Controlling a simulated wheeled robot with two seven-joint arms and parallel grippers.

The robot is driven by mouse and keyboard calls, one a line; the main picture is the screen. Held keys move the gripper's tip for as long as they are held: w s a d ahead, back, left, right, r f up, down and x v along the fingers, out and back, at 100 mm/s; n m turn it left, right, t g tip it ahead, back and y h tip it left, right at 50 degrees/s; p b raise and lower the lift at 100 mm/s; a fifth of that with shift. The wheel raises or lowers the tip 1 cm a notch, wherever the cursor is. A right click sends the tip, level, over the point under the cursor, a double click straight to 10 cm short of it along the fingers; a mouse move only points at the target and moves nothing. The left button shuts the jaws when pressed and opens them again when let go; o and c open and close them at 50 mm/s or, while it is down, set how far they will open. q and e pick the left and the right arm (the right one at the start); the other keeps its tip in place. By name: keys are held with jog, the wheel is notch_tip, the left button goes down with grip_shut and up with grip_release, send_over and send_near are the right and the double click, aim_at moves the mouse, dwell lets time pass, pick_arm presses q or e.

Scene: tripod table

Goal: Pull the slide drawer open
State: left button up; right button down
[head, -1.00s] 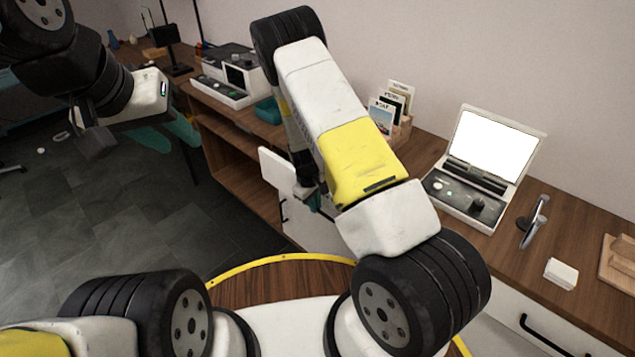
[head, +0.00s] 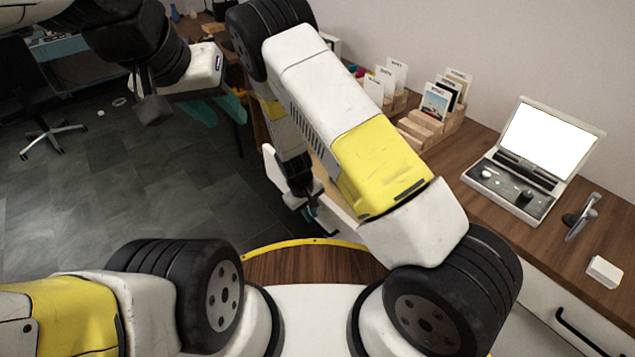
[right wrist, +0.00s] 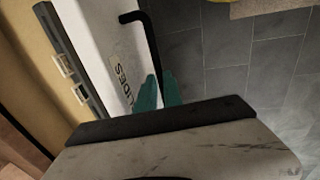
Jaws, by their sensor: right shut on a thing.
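The slide drawer has a white front (right wrist: 110,55) lettered "SLIDES", with a black bar handle (right wrist: 147,45), in the right wrist view. The teal fingers of my right gripper (right wrist: 158,93) are shut on this handle. In the head view the white drawer front (head: 275,167) stands out from the counter, partly hidden by my right arm, with my right gripper (head: 310,211) at it. A dark rail with pale clips (right wrist: 65,65) shows behind the front. My left gripper (head: 216,110) is open and empty, over the floor at upper left.
The wooden counter (head: 480,140) along the wall holds card racks (head: 432,125), a light-screen device (head: 520,165), a metal stand (head: 580,218) and a white block (head: 604,271). Another drawer handle (head: 580,333) is at lower right.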

jog(key=shift+s+a, duration=0.35)
jog(key=shift+a, duration=0.1)
jog(key=c, duration=1.5)
grip_release()
jog(key=r, duration=0.5)
jog(key=s+a+r, duration=0.1)
jog(key=r, duration=0.1)
jog(key=shift+r, duration=0.35)
